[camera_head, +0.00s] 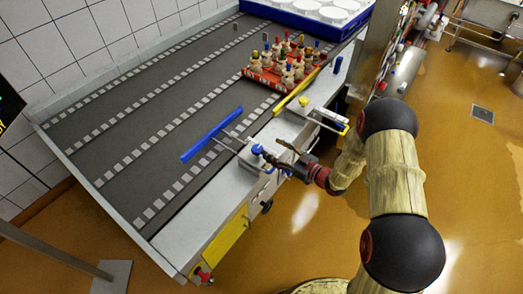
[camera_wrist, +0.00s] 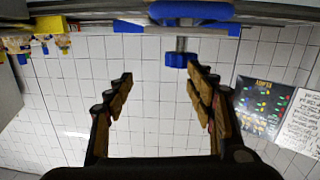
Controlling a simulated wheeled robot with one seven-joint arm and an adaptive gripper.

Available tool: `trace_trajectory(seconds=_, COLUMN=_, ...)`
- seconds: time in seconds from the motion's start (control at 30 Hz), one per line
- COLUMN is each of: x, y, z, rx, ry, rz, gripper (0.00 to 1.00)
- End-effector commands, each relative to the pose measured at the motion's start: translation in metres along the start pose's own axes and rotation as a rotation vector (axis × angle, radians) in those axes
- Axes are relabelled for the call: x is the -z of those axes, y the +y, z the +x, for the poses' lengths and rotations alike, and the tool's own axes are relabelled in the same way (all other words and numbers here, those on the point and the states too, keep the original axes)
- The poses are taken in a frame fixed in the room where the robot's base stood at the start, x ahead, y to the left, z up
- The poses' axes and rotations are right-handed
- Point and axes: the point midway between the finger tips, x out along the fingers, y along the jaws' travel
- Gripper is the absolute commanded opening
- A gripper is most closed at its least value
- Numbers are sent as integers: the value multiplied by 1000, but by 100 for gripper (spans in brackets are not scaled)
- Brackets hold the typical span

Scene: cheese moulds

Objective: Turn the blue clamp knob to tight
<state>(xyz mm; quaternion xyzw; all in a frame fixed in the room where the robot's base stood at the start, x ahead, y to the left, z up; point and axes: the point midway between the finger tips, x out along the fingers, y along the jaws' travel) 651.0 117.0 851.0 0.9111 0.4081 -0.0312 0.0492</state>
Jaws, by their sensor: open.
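The blue clamp knob (camera_head: 257,149) sits on a metal clamp at the front edge of the conveyor table, joined by a rod to a long blue guide bar (camera_head: 211,135). My gripper (camera_head: 284,156) is just right of the knob in the head view. In the wrist view my gripper (camera_wrist: 158,76) is open and empty. A blue knob (camera_wrist: 180,60) on a short shaft shows beyond the fingertips, closer to the right finger. I cannot see contact between finger and knob. The knob's turn position is too small to tell.
A yellow guide bar (camera_head: 298,93) with a yellow knob (camera_head: 304,101) is on a second clamp nearby. A red tray (camera_head: 258,79) of several bottle-like pieces and a blue crate (camera_head: 290,21) with white moulds stand further back. The near grey conveyor is mostly clear.

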Motion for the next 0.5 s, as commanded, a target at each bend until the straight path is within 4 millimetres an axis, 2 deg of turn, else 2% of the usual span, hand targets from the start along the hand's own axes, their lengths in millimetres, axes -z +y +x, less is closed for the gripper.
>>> trace_trajectory(seconds=0.03, x=-10, y=-9, z=-2, rx=19, ry=26, rz=21, gripper=55)
trace_trajectory(seconds=0.1, x=-16, y=-18, z=-5, rx=43, ry=61, rz=41, gripper=55)
trace_trajectory(seconds=0.27, x=-20, y=-28, z=-6, rx=67, ry=99, rz=61, gripper=55)
trace_trajectory(seconds=0.5, x=-18, y=-32, z=24, rx=70, ry=102, rz=60, gripper=55)
